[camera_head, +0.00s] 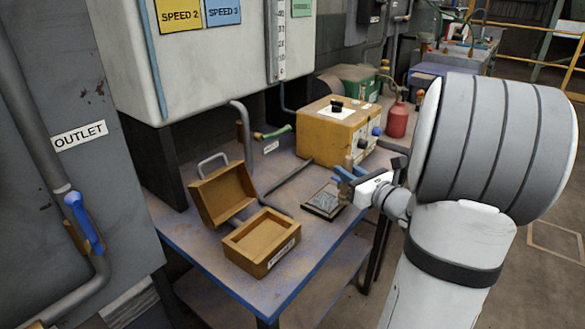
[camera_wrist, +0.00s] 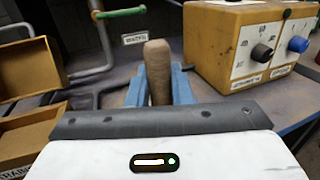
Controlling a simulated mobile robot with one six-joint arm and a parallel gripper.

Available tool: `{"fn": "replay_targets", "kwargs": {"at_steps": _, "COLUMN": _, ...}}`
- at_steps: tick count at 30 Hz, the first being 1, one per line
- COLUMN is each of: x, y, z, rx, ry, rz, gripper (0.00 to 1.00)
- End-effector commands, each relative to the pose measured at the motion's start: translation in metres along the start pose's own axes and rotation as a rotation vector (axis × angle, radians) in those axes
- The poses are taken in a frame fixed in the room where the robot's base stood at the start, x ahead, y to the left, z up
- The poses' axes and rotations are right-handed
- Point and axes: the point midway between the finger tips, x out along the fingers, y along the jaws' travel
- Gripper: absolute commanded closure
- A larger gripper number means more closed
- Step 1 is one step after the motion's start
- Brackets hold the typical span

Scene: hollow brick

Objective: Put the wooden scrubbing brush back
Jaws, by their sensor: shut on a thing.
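My gripper (camera_head: 350,172) is above the right part of the bench, and its blue fingers (camera_wrist: 157,78) are shut on the wooden scrubbing brush (camera_wrist: 157,60). In the wrist view the brush shows as a rounded brown wooden end standing up between the fingers; its lower part is hidden. In the head view the brush is too small to make out clearly at the fingers. An open wooden box (camera_head: 262,262) with a raised lid (camera_head: 222,192) stands on the bench, left of my gripper. A small dark framed pad (camera_head: 325,201) lies below and left of the gripper.
The blue-edged bench (camera_head: 195,238) has bare room around the box. A yellow control box (camera_head: 336,133) with knobs stands close behind my gripper. A red bottle (camera_head: 397,120) is at the back right. A green-handled pipe valve (camera_head: 272,132) sticks out at the back.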

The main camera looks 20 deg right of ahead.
Motion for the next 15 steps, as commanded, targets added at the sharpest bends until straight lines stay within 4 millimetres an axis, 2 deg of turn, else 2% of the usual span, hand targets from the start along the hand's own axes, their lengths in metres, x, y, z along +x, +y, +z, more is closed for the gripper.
{"fn": "replay_targets", "kwargs": {"at_steps": 5, "x": 0.036, "y": 0.004, "z": -0.001, "rx": 0.0, "ry": 0.0, "rz": 0.012, "gripper": 1.0}}
{"fn": "replay_targets", "kwargs": {"at_steps": 15, "x": 0.129, "y": 0.005, "z": -0.001, "rx": 0.0, "ry": 0.0, "rz": 0.013, "gripper": 1.0}}
